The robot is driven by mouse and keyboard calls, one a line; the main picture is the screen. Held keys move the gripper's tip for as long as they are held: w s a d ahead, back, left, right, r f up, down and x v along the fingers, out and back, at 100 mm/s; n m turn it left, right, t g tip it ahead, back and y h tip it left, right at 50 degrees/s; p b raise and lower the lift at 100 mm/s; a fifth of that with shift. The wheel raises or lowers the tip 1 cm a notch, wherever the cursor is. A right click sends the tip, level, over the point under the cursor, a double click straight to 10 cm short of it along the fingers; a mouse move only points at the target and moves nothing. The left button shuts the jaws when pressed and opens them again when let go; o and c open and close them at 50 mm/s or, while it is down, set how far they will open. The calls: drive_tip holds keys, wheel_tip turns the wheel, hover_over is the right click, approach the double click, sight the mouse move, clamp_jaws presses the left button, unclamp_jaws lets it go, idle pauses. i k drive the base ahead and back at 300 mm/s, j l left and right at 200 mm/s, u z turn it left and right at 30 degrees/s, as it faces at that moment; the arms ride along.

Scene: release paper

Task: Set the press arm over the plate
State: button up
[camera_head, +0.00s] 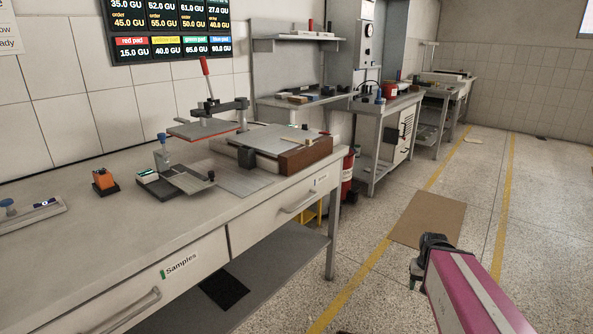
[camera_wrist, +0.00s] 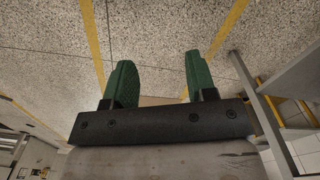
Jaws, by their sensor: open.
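The press stands on the workbench in the head view. Its arm (camera_head: 220,107) carries a flat, red-edged pad (camera_head: 203,129) and a raised red-tipped lever (camera_head: 206,78). The pad hangs to the left of a grey plate (camera_head: 268,138), above the bench, and does not cover the plate. A brown block (camera_head: 305,154) sits at the plate's right end. My gripper (camera_head: 416,274) is out over the floor, right of the bench and well apart from the press. In the wrist view its two green fingers (camera_wrist: 156,83) are spread with nothing between them. The press is not in the wrist view.
The workbench (camera_head: 110,238) has drawers with handles along its front. An orange box (camera_head: 104,181), a small tray with a sample clamp (camera_head: 177,182) and a blue-knobbed tool (camera_head: 30,213) stand left of the press. A fire extinguisher (camera_head: 347,178) stands beyond the bench. Floor around my gripper is open.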

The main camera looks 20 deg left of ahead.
sight(242, 103)
drive_tip(key=u, duration=1.7)
drive_tip(key=k+j, duration=0.1)
drive_tip(key=k, duration=0.15)
